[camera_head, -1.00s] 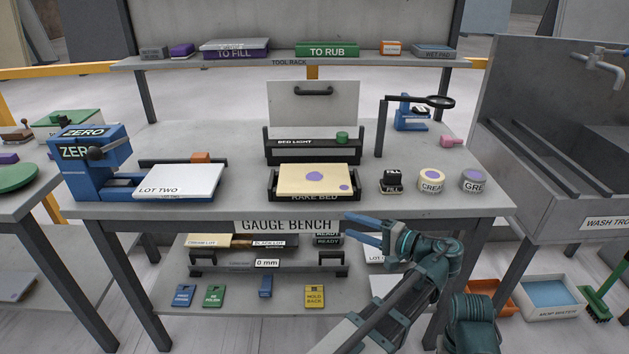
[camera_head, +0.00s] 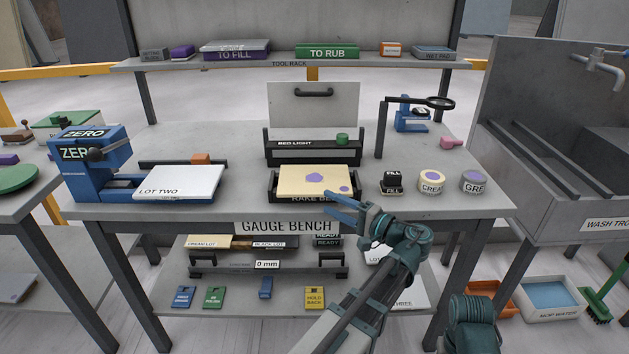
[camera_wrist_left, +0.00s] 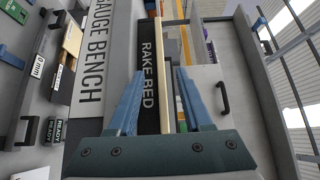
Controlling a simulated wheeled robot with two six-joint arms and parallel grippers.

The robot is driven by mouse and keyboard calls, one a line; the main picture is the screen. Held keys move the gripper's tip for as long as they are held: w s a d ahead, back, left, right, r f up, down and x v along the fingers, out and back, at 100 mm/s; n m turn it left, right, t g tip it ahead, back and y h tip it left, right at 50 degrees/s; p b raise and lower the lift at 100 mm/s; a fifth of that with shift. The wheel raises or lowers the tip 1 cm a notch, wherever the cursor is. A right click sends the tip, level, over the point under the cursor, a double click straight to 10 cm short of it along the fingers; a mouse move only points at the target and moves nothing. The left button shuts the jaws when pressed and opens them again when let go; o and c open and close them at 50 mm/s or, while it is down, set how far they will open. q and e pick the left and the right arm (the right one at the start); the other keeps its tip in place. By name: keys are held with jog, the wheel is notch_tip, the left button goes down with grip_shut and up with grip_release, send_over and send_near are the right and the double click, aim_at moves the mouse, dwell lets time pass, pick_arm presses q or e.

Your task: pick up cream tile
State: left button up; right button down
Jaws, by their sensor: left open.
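The cream tile (camera_head: 300,180), with purple patches on its face, lies on the black rake bed (camera_head: 272,192) on the gauge bench. My left gripper (camera_head: 330,203) is open and empty at the bench's front edge, just in front of the tile's front right corner. In the left wrist view the tile's cream edge (camera_wrist_left: 161,75) runs between the two blue fingers of the left gripper (camera_wrist_left: 159,77), with the RAKE BED label beside it. Contact between fingers and tile cannot be told. My right gripper is not in view.
A black FILL block (camera_head: 391,182) and two round pots, the CREAM pot (camera_head: 431,183) and the GREY pot (camera_head: 474,182), stand right of the bed. The LOT TWO slab (camera_head: 180,183) lies to the left. The upright panel (camera_head: 313,115) stands behind.

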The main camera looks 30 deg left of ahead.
aim_at(315, 196)
pick_arm(q)
jog(key=shift+w+a, duration=0.15)
jog(key=shift+a, duration=1.2)
jog(key=shift+w+a, duration=0.1)
jog(key=shift+a, duration=1.2)
grip_shut()
